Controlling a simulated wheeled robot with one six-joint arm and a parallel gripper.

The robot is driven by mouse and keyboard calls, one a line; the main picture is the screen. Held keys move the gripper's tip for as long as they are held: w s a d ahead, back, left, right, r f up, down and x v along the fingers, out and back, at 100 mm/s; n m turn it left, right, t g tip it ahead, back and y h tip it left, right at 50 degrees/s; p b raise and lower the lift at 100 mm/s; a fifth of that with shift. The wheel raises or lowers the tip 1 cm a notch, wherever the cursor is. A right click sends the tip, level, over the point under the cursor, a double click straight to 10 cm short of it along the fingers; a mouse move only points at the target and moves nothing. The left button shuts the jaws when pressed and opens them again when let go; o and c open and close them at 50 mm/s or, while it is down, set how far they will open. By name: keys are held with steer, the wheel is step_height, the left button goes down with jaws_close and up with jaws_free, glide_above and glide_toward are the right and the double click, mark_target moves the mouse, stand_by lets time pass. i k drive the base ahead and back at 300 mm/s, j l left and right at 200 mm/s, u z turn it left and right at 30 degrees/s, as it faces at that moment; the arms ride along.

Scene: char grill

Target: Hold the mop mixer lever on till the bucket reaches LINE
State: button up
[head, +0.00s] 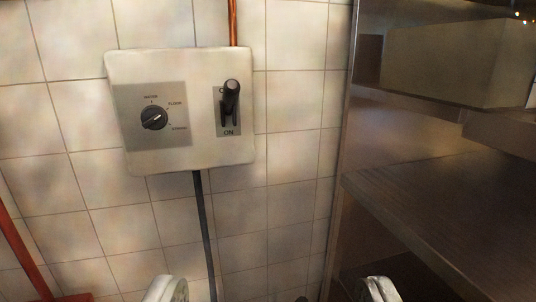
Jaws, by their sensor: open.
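The mop mixer is a pale box (182,70) fixed to the tiled wall, left of centre in the head view. Its black lever (230,98) sits on a grey plate at the box's right side, above the word ON. The lever's knob is at the upper part of the plate. A black dial (154,118) with printed settings is on the left plate. My gripper (272,292) is open and empty at the bottom edge, its two pale fingertips well apart, below the box and apart from the lever. The bucket and its LINE are not in view.
A dark hose (204,230) hangs from the box, and a copper-coloured pipe (232,22) rises above it. A metal shelf unit (440,215) fills the right side. A red bar (22,255) stands at lower left. The tiled wall around the box is mostly clear.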

mark_target(231, 89)
steer(key=k+l+u, duration=0.1)
steer(key=l+u, duration=0.15)
steer(key=l, duration=0.15)
steer(key=k+l+u, duration=0.1)
steer(key=l+u, duration=0.2)
steer(key=k+l, duration=0.15)
steer(key=k, duration=0.3)
steer(key=k+l, duration=0.1)
steer(key=k, duration=0.35)
steer(key=i+j, duration=0.1)
steer(key=i, duration=0.2)
steer(key=i+j, duration=0.1)
steer(key=i, duration=0.15)
